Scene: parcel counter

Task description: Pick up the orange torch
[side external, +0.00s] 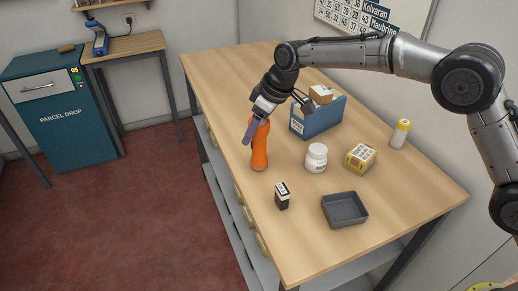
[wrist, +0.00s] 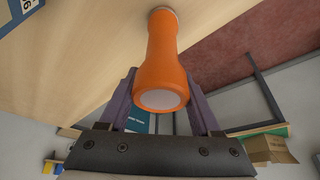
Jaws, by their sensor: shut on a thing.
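The orange torch (side external: 260,150) stands upright near the left edge of the wooden counter in the side view. My gripper (side external: 251,130) is at its upper part, with the purple fingers on it. In the wrist view the torch (wrist: 162,65) sits between the two purple fingers of my gripper (wrist: 160,95), its pale round end facing the camera. The gripper is shut on the torch. The torch's lower end looks to be at the counter top; I cannot tell whether it touches.
Near the torch on the counter (side external: 226,73) are a small black box (side external: 282,196), a white jar (side external: 316,158), a yellow box (side external: 360,157), a grey tray (side external: 344,209), a blue bin (side external: 318,119) holding a brown box, and a white-and-yellow bottle (side external: 400,133).

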